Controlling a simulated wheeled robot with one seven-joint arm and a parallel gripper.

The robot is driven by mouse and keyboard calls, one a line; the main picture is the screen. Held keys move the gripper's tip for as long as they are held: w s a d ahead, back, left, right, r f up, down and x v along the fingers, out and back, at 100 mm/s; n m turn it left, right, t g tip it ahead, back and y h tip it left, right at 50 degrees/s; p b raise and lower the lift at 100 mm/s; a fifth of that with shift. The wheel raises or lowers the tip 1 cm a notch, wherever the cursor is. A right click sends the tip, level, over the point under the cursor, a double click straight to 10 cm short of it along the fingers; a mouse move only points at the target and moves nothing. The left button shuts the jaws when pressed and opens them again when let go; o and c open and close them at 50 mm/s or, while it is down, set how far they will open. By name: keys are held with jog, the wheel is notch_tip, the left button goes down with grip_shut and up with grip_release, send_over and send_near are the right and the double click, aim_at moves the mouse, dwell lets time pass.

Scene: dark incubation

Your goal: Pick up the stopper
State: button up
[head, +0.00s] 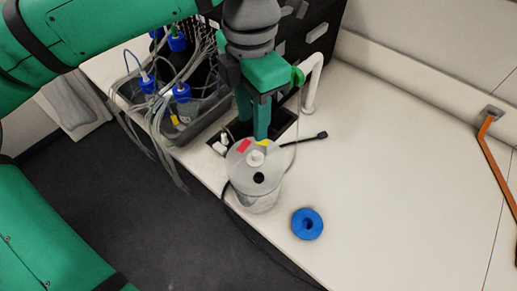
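A blue round piece (307,223) with a dark centre lies on the white bench, right of a clear cylindrical vessel. The vessel (257,195) has a pale lid with a dark hole, a small white knob (256,158), and red and yellow marks. I cannot tell for sure whether the blue piece or the white knob is the stopper. My gripper (253,120) points down behind and above the lid. Its two green fingers look apart, with nothing seen between them. Whether a fingertip touches the lid cannot be told.
A grey tray (215,103) of blue-capped bottles and tubing stands left of my gripper. A white curved pipe (312,82) rises behind it. A black cable (305,138) lies near the vessel. An orange bar (497,170) is at far right. The right bench is clear.

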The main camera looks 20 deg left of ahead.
send_over(255, 152)
jog(key=f, duration=0.5)
jog(key=shift+s, duration=0.3)
notch_tip(255, 152, down, 4)
jog(key=shift+w, duration=0.15)
jog(key=shift+w, duration=0.15)
grip_shut()
